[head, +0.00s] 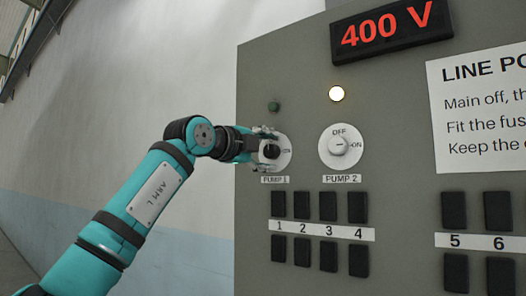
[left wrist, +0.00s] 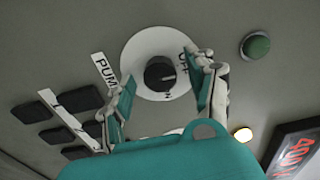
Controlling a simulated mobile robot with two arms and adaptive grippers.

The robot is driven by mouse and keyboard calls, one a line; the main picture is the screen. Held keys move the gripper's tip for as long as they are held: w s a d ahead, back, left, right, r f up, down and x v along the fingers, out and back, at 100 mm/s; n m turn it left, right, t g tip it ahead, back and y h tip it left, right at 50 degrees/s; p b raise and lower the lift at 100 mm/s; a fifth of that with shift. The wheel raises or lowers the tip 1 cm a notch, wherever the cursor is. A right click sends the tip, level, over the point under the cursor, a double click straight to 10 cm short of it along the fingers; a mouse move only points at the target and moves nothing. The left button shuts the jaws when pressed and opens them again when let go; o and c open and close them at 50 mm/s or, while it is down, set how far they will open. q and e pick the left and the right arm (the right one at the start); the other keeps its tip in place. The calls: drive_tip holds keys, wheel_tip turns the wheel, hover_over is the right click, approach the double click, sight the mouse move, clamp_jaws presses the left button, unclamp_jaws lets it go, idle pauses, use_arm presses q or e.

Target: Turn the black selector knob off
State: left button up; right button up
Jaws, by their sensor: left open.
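The black selector knob (head: 271,152) sits on a round white dial above the PUMP 1 label on the grey panel. In the left wrist view the knob (left wrist: 160,73) is at the centre of its dial, with OFF printed to the right and ON below, partly covered. Its pointer direction is hard to make out. My left gripper (head: 266,149) is in front of this dial. In the left wrist view its two fingers (left wrist: 167,76) are apart, one on each side of the knob, with visible gaps. My right gripper is out of view.
A white PUMP 2 knob (head: 339,146) is just right, under a lit lamp (head: 337,94). The green lamp (head: 273,106) above PUMP 1 looks unlit. A 400 V display (head: 391,27), a notice (head: 480,105) and rows of black blocks (head: 328,207) share the panel.

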use_arm(q)
drive_tip(key=shift+s+a, duration=0.1)
drive_tip(key=v, duration=1.1)
drive_tip(key=shift+s+a, duration=0.25)
drive_tip(key=shift+s, duration=0.05)
